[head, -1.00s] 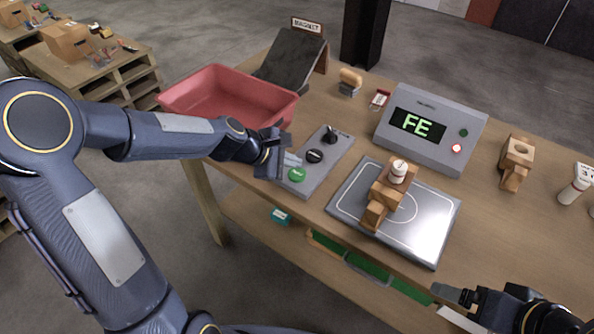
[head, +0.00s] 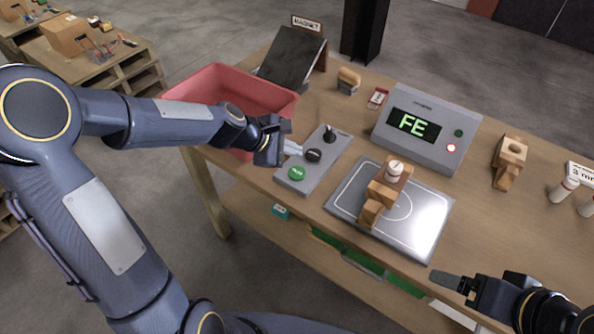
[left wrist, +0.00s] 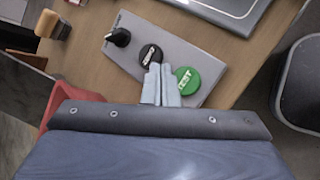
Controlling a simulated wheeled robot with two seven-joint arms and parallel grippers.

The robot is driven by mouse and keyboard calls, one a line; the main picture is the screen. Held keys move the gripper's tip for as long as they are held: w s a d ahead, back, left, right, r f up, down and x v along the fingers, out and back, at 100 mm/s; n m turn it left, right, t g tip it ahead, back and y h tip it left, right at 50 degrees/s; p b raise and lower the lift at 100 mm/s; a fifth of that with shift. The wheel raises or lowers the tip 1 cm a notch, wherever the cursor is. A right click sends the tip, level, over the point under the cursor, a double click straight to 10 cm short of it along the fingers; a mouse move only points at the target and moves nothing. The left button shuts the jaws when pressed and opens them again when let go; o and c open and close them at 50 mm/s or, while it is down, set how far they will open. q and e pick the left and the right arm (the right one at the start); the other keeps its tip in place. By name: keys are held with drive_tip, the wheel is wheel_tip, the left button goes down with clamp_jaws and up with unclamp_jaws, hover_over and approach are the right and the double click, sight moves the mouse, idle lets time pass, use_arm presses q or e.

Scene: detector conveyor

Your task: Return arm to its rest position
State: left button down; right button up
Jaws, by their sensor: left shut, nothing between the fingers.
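My left gripper (head: 292,147) is shut and empty, beside the grey button panel (head: 327,150) near the table's left edge. In the left wrist view its fingertips (left wrist: 161,84) lie together, appearing over the panel between the black button (left wrist: 151,54) and the green TEST button (left wrist: 187,80). I cannot tell whether they touch it. My right gripper (head: 447,281) shows at the lower right, by the table's front edge; its finger opening is not clear.
A red bin (head: 232,84) stands behind my left forearm. A detector plate (head: 427,226) bears a wooden block piece (head: 379,193) with a white-topped part. A display box (head: 425,128) reads FE. Another wooden piece (head: 509,160) and white bottles (head: 562,190) stand at the right.

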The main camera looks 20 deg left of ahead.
use_arm(q)
drive_tip(key=shift+s+r, duration=0.2)
drive_tip(key=shift+r, duration=0.05)
drive_tip(key=s+a+r+m+y, duration=0.1)
drive_tip(key=s+r+m, duration=0.25)
drive_tip(key=s, duration=0.25)
drive_tip(key=s+a+r+m, duration=0.1)
drive_tip(key=s+r+m, duration=0.2)
drive_tip(key=s+m, duration=0.25)
drive_tip(key=s+a+f+m+g+y, duration=0.1)
drive_tip(key=s+a+m, duration=0.2)
drive_tip(key=s+m, duration=0.4)
drive_tip(key=s, duration=0.8)
drive_tip(key=shift+s+m+y, duration=0.2)
drive_tip(key=shift+m+y, duration=0.1)
